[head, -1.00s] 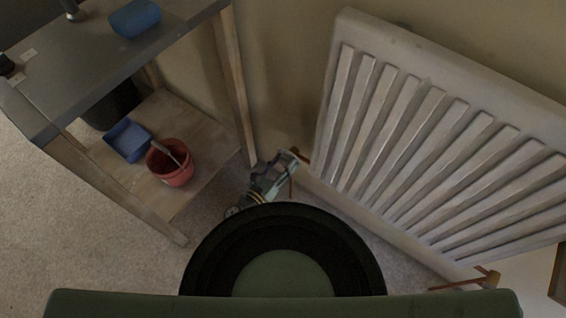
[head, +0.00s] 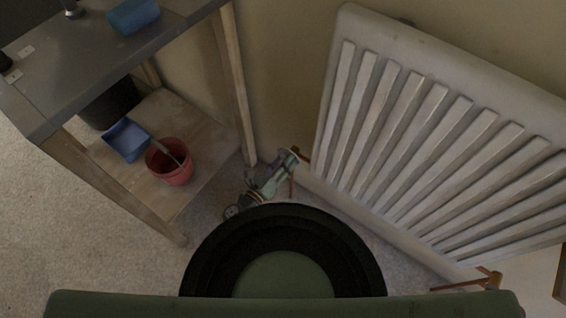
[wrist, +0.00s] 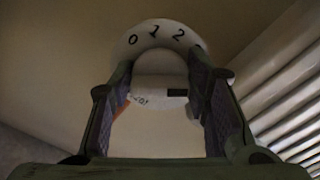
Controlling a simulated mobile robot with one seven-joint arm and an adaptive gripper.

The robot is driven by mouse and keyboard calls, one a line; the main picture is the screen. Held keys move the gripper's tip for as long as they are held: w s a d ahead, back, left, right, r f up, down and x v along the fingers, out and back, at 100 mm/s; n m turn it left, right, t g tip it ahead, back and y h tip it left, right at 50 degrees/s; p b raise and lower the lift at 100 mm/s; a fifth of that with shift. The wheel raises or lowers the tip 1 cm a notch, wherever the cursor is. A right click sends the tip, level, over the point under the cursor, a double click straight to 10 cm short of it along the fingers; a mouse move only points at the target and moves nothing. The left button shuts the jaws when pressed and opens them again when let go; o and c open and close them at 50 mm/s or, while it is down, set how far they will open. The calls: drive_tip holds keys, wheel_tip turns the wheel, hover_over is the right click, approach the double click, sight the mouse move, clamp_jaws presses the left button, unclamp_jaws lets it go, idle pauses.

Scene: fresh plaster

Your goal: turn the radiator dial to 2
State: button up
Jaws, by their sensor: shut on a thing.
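The radiator dial shows in the wrist view as a white round knob (wrist: 160,62) in front of a white collar (wrist: 155,30) marked 0, 1 and 2. Part of a further mark shows at the collar's right edge. A short dark bar is on the knob's face, right of its middle; small blurred lettering lies left of it. My gripper (wrist: 162,85) has one finger on each side of the knob and is shut on it. In the head view my gripper (head: 290,158) is at the radiator's lower left corner and hides the dial.
The white radiator (head: 425,130) fills the right of the head view. A wooden-legged bench (head: 90,75) stands at the left, its low shelf holding a red pot (head: 170,165) and a blue tray (head: 127,140). Bare carpet lies at the lower left.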

drive_tip(key=n, duration=0.6)
drive_tip(key=shift+w, duration=0.1)
drive_tip(key=n, duration=0.6)
drive_tip(key=shift+f+n+p, duration=0.2)
drive_tip(key=shift+n+p, duration=0.2)
drive_tip(key=o, duration=1.1)
drive_tip(key=shift+a, duration=0.1)
